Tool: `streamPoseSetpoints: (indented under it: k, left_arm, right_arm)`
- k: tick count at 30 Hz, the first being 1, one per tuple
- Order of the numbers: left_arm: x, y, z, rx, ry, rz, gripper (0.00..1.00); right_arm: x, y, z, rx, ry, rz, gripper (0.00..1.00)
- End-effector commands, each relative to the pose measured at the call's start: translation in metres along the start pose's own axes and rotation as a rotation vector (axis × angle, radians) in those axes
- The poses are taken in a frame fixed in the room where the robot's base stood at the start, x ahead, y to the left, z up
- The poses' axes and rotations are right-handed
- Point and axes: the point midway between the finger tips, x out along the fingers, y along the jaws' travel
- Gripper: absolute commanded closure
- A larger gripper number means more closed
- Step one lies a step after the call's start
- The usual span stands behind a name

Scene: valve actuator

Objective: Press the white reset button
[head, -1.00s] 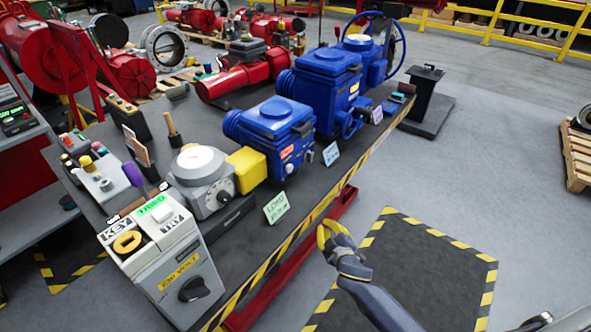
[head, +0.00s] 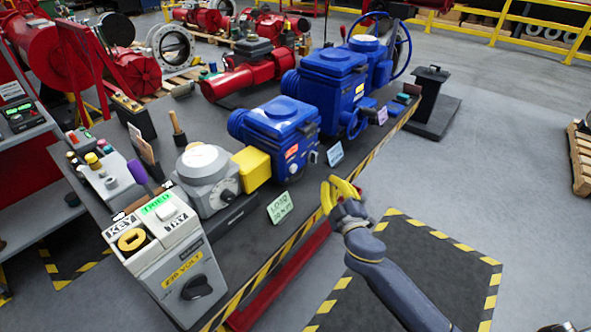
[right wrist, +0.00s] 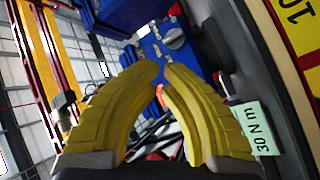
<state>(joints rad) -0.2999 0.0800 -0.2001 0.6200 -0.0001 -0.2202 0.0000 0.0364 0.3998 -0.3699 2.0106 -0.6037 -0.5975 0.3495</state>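The grey control box (head: 178,262) stands at the near left end of the bench, with KEY and TRY labels and a green TRIED display. A small pale round button (head: 166,212) sits on its top beside the TRY label; I cannot read whether it is marked reset. My right gripper (head: 330,180) is off the bench's front edge, well to the right of the box, touching nothing. In the right wrist view, its yellow fingers (right wrist: 163,72) nearly meet at the tips and hold nothing. My left gripper is out of view.
Blue actuators (head: 275,135) and a grey gearbox with a yellow coupling (head: 252,167) line the bench. A green tag (head: 282,207) stands near the striped front edge. Floor in front of the bench is open.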

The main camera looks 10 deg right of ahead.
Motion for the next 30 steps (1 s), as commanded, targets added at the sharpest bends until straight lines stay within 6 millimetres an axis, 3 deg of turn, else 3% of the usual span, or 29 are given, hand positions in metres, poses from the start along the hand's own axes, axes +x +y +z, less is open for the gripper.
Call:
streamPoseSetpoints:
  k: [13, 30]
  left_arm:
    - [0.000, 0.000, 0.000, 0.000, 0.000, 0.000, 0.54]
    - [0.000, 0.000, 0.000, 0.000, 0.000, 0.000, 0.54]
  right_arm:
    - [0.005, -0.003, -0.003, 0.001, 0.000, 0.000, 1.00]
    - [0.054, -0.029, -0.028, 0.002, -0.001, 0.000, 1.00]
